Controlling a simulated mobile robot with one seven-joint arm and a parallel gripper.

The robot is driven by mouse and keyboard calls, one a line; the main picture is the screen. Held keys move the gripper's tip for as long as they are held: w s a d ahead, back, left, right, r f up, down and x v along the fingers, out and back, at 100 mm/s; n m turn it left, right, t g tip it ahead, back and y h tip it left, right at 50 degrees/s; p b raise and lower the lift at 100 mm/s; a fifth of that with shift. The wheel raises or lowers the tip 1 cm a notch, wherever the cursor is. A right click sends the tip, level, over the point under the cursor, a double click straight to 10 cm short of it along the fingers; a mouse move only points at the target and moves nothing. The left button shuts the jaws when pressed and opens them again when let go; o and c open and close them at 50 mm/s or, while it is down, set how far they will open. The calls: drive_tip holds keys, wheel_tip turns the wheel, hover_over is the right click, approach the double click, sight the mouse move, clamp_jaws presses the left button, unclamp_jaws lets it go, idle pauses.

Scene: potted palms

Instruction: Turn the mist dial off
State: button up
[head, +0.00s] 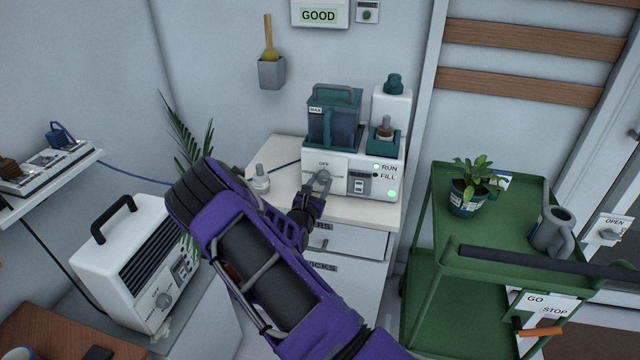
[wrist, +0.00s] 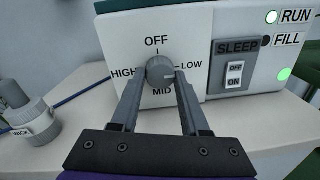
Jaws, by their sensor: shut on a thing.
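The mist dial (wrist: 158,68) is a grey knob on the white front of the humidifier (head: 372,188). In the wrist view its labels read OFF at the top, LOW right, MID below and HIGH left. A pale mark on the knob appears to point right, towards LOW. My gripper (wrist: 159,84) is shut on the dial, one finger on each side of it. In the head view the dial (head: 323,176) is small, with my gripper (head: 320,183) at it from below. The fingers hide part of the knob's sides.
A SLEEP switch (wrist: 235,74) sits right of the dial, near the RUN and FILL lights. A grey bottle-like thing (head: 260,180) stands left on the white cabinet top. A green cart (head: 500,215) stands right; a white heater (head: 110,250) stands left.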

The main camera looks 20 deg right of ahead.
clamp_jaws()
drive_tip(key=shift+n, duration=0.3)
drive_tip(key=n+p, duration=0.2)
drive_tip(key=n, duration=0.1)
drive_tip(key=n+p, duration=0.1)
drive_tip(key=n, duration=0.4)
drive_tip(key=shift+p, duration=0.35)
drive_tip(key=n+p, duration=0.1)
drive_tip(key=n, duration=0.4)
drive_tip(key=shift+s+d+t, duration=0.1)
drive_tip(key=shift+t, duration=0.3)
drive_tip(key=shift+n+p, duration=0.7)
drive_tip(key=shift+n, duration=1.7)
